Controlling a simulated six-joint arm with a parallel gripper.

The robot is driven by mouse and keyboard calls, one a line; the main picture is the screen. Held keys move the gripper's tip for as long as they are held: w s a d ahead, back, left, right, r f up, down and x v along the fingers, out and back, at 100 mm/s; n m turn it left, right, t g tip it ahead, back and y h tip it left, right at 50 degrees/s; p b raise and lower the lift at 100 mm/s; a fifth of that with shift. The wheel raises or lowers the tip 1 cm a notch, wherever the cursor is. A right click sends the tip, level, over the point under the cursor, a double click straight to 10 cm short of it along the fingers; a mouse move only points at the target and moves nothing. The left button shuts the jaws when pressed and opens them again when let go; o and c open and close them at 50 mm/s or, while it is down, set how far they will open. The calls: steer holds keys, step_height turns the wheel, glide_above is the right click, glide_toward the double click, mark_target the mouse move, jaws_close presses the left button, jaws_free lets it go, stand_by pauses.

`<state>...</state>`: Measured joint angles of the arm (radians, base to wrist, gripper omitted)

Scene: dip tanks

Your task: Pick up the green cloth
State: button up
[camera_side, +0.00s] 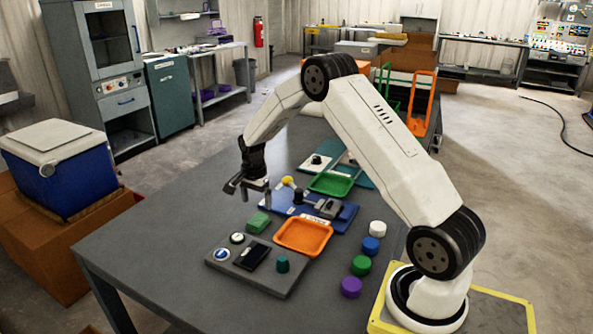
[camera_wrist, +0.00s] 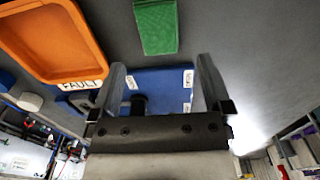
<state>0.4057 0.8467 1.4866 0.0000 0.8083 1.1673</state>
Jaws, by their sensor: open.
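The green cloth (camera_side: 258,222) is a small folded block lying on the grey table, left of the orange tray. It also shows at the top middle of the wrist view (camera_wrist: 156,26), lying flat and unobstructed. My gripper (camera_side: 254,192) hangs above the table, behind the cloth in the side view and apart from it. In the wrist view its two fingers (camera_wrist: 160,78) are spread wide with nothing between them, and the cloth lies beyond their tips.
An orange tray (camera_side: 303,237) sits right of the cloth. A blue panel (camera_side: 330,221) with a yellow-knobbed lever lies behind, and a grey panel (camera_side: 219,261) with buttons lies in front. Several coloured round pieces (camera_side: 361,265) stand at right. The table's left side is clear.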

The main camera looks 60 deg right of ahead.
mark_target(258, 219)
steer(key=shift+f, duration=0.7)
steer(key=shift+f, duration=0.1)
steer(key=shift+s+a+f, duration=0.1)
steer(key=shift+f, duration=2.4)
steer(key=shift+c, duration=0.2)
steer(key=c, duration=1.1)
